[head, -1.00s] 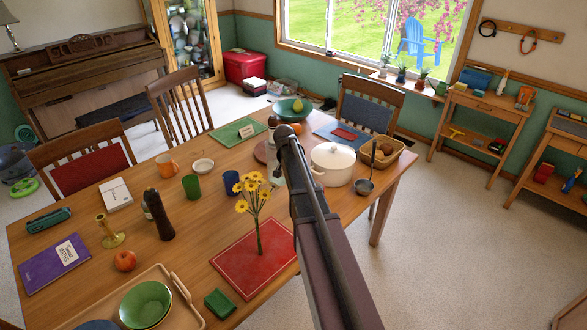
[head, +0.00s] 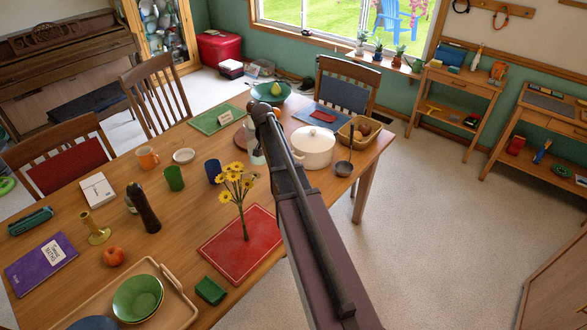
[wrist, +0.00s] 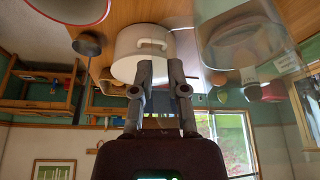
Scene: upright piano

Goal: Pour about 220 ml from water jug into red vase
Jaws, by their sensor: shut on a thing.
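The water jug (wrist: 245,35) is clear, and its wall fills the upper right of the wrist view. In the head view a pale part of it (head: 253,153) shows beside the end of my arm, above the far half of the table. My gripper (wrist: 160,70) is shut on the jug; the grip point itself is unclear. I cannot make out a red vase clearly. Yellow flowers (head: 236,184) stand upright on the red mat (head: 222,248), with no distinct vase around their stems. A curved red edge (wrist: 95,17) at the wrist view's upper left is cut off and unclear.
A white lidded pot (head: 313,150) is just right of my gripper, with a ladle (head: 344,167) and a basket (head: 366,131) beyond. Blue (head: 213,171) and green (head: 174,178) cups and a dark pepper mill (head: 146,212) stand to the left. Floor at right is open.

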